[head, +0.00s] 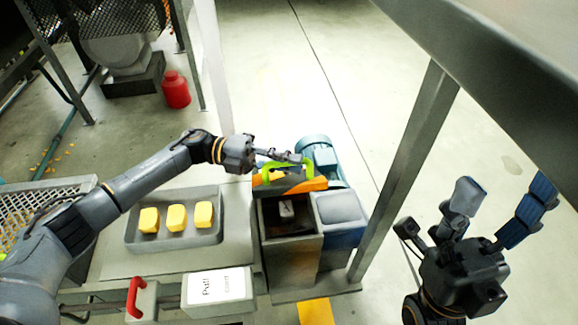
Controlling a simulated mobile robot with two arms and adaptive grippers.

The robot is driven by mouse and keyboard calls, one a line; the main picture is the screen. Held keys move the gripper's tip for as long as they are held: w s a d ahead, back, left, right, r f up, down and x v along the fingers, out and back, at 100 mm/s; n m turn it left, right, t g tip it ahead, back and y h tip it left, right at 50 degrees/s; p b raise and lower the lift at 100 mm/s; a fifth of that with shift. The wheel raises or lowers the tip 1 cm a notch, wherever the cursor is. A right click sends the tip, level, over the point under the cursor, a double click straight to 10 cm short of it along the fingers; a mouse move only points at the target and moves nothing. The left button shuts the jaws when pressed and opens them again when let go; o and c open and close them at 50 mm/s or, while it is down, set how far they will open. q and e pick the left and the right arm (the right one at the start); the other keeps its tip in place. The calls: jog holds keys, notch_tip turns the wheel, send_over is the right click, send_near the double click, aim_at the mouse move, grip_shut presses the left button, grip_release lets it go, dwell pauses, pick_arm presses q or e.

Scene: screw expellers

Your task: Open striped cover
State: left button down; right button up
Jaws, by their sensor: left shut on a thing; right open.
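The striped cover (312,184), orange and dark, sits at the top of a dark box-shaped machine housing (308,244). It has a bright green handle (264,167). My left gripper (298,158) is shut on the green handle, its arm reaching in from the left. The fingers partly hide the handle. Whether the cover is lifted or flat is hard to tell. My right gripper (500,212) is open and empty at the lower right, apart from the machine.
A grey tray (133,236) with 3 yellow blocks (177,217) lies left of the housing. A blue motor (320,155) stands behind it. A red lever (134,297) and a "Pull" sign (215,288) are in front. A grey post (405,170) stands between the housing and my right gripper.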

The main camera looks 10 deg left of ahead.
pick_arm(q)
jog(key=c, duration=1.3)
grip_release()
jog(key=shift+c, duration=0.2)
jog(key=shift+a, duration=0.15)
jog(key=w+a, duration=0.1)
jog(key=a, duration=1)
jog(key=shift+a+f, duration=0.2)
jog(key=shift+a, duration=0.2)
jog(key=shift+w+r, duration=0.1)
